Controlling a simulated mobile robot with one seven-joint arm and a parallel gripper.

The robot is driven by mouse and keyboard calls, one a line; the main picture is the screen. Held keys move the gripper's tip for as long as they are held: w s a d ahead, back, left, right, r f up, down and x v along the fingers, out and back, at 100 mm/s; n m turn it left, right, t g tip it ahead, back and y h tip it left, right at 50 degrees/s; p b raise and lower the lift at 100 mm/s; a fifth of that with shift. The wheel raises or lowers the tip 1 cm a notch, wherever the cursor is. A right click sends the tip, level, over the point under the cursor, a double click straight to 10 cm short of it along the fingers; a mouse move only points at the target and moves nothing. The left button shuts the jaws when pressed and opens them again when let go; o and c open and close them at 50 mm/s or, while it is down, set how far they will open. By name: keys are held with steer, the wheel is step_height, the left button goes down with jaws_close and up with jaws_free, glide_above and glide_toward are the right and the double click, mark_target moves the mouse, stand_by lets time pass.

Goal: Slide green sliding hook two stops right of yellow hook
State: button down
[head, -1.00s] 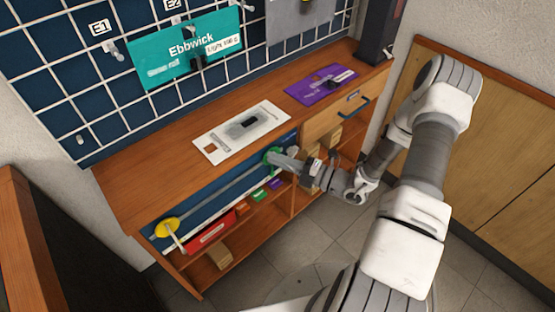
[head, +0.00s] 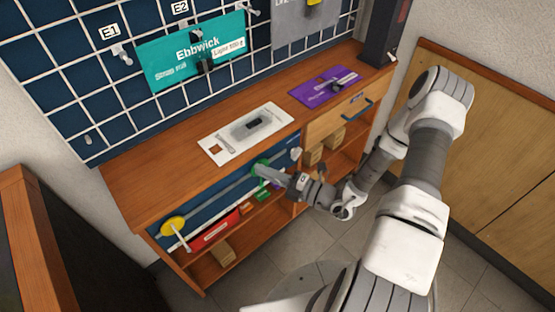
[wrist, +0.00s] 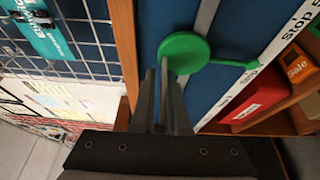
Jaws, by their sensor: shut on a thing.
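The green sliding hook (head: 259,167) sits on the sloping rail along the front of the wooden bench. In the wrist view it is a round green disc (wrist: 186,52) with a pointer reaching right towards a white strip of stop labels (wrist: 277,50). The yellow hook (head: 173,226) is on the same rail, lower left of the green one, with a gap between them. My gripper (head: 269,172) is at the green hook. In the wrist view its fingers (wrist: 171,75) are close together on the green hook's near part; the gripped part is mostly hidden.
A shelf below the rail holds a red box (head: 213,233); an orange Sale box (wrist: 298,69) shows in the wrist view. The white card (head: 222,144) and purple card (head: 318,94) lie on the bench top. A wire grid (head: 68,70) stands behind.

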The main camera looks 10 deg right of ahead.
steer(key=s+a, duration=0.2)
steer(key=a, duration=0.1)
steer(key=s+a+p, duration=0.1)
steer(key=a, duration=0.2)
steer(key=s+a+p, duration=0.1)
steer(key=s+a, duration=0.1)
steer(key=a, duration=0.1)
steer(key=shift+s+a+f, duration=0.3)
steer(key=shift+a+f, duration=0.05)
steer(key=shift+f, duration=0.05)
steer(key=c, duration=1.1)
jaws_free()
steer(key=shift+c, duration=0.2)
steer(key=shift+o, duration=0.6)
steer(key=shift+w+r, duration=0.1)
steer(key=shift+r, duration=0.05)
steer(key=shift+p, duration=0.3)
